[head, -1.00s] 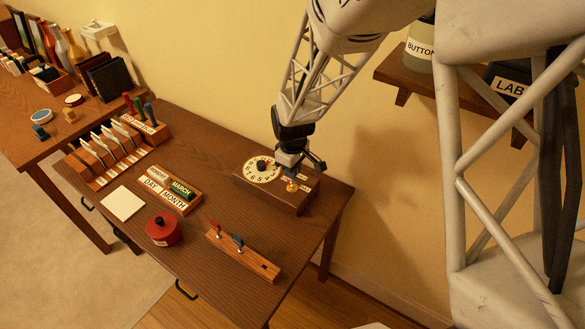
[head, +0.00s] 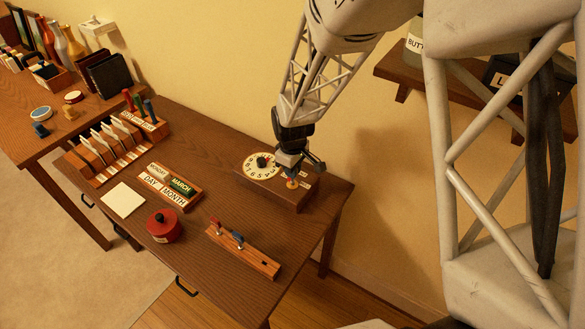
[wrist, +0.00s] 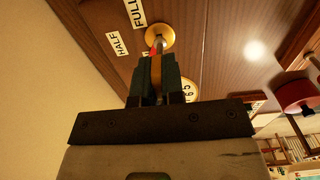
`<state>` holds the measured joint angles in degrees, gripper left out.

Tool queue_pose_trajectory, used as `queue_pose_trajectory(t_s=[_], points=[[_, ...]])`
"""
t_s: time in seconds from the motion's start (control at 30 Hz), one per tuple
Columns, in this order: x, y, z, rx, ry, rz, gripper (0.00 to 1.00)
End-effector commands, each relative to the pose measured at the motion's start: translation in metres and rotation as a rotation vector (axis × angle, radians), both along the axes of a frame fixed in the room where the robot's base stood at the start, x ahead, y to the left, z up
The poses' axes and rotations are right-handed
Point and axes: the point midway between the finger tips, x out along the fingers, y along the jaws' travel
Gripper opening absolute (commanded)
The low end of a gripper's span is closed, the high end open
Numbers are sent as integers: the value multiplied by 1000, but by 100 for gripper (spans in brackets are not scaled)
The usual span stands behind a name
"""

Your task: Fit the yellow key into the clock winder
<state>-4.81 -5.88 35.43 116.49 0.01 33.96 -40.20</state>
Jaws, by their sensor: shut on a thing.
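The clock winder is a brown wooden box (head: 268,188) with a white number dial (head: 253,170) and a round brass fitting (head: 292,184) at its right end. My gripper (head: 291,176) points down over this fitting. In the wrist view my gripper (wrist: 157,62) is shut on the yellow key (wrist: 157,72), which shows as a thin strip between the dark fingers. The brass fitting (wrist: 161,36) lies just beyond the fingertips, with a red part beside it. Labels FULL and HALF stand around it. The key's tip is hidden, so I cannot tell how deep it sits.
A wooden rack (head: 255,259) holds a red and a blue key and has an empty slot. A red round pot (head: 164,226), a white pad (head: 123,200) and a day-month block (head: 171,190) stand to the left. The wall is close behind the winder.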

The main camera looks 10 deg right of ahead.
Motion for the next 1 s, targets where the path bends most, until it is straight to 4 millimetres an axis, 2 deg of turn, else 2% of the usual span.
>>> queue_pose_trajectory(t_s=[0.7,0.73,0.9,1.0], points=[[0,0,-7,0,0,0,0],[0,0,-7,0,0,0,10],[0,0,-7,0,0,0,36],[0,0,-7,0,0,0,39]])
